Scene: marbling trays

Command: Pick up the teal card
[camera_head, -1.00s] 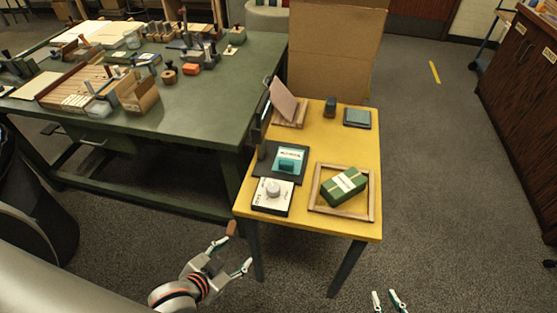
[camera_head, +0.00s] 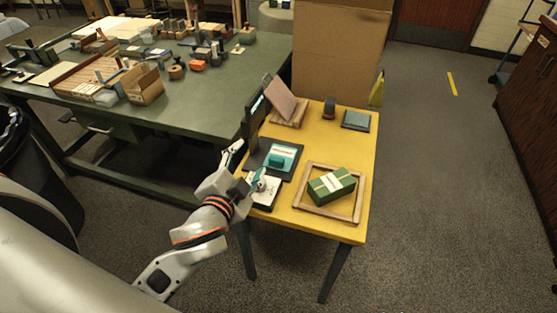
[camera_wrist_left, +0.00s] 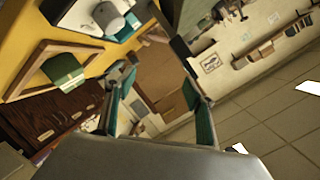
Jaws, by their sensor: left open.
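The teal card (camera_head: 287,151) lies on a black plate (camera_head: 254,161) on the yellow table, with a white label and a darker teal block on it. My left gripper (camera_head: 249,164) is open and empty. In the head view it appears over the table's left edge, left of the card and beside the white box with a knob (camera_head: 266,201), which it partly covers. My right gripper is out of view.
A wooden frame (camera_head: 359,206) holding a green wrapped block (camera_head: 331,186) is right of the box. Behind the card are a dark upright post (camera_head: 251,124), a wooden stand with a pink panel (camera_head: 281,100), a dark block (camera_head: 329,107) and a grey-green pad (camera_head: 356,120). A green table (camera_head: 190,110) stands left.

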